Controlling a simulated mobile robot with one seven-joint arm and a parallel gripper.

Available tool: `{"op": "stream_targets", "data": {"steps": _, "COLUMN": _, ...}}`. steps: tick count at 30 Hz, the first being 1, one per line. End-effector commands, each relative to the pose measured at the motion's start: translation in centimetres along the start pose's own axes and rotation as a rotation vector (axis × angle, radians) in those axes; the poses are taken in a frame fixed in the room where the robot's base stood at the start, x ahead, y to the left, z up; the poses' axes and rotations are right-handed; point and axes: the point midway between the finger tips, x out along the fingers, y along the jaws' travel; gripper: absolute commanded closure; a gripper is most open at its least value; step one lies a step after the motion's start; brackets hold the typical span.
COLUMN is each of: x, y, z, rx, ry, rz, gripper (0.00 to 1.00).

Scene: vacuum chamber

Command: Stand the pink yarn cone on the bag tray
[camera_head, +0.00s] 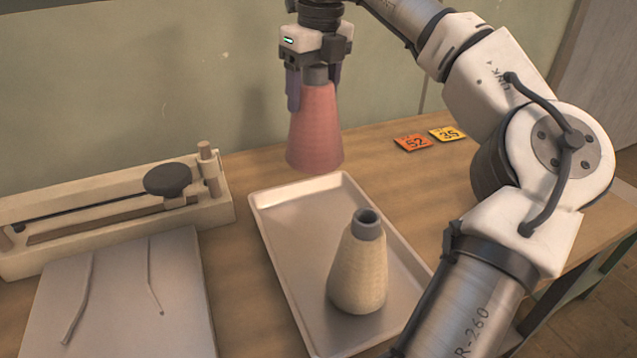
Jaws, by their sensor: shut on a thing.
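The pink yarn cone (315,130) is upright, wide end down, with a grey tip at its top. My gripper (315,88) points down and is shut on the cone's upper part. In the picture the cone's base is just above the far edge of a metal tray (283,215); how high it hangs I cannot tell exactly. The tray is shallow with a raised rim, and I take it for the bag tray. A cream yarn cone (360,268) with a grey tip stands upright on the tray's nearer part. The tray's far part is bare.
A long device with a dark knob (168,179) lies at the left, behind a pale flat board (130,300). An orange card (412,143) and a yellow card (447,134) lie at the back right. A wall stands behind the table. My arm covers the right side.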

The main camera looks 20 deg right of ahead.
Motion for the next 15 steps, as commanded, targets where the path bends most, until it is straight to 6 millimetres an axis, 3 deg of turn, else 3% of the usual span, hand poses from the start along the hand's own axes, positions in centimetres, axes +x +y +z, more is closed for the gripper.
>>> {"op": "stream_targets", "data": {"steps": 1, "x": 1.5, "y": 0.0, "z": -0.3, "rx": -0.002, "ry": 0.001, "rz": 0.003, "gripper": 0.86}}
{"op": "stream_targets", "data": {"steps": 9, "x": 8.2, "y": 0.1, "z": -1.1, "rx": -0.001, "ry": 0.001, "rz": 0.002, "gripper": 0.86}}
{"op": "stream_targets", "data": {"steps": 15, "x": 11.0, "y": 0.0, "z": -1.4, "rx": -0.001, "ry": -0.001, "rz": 0.0, "gripper": 0.86}}
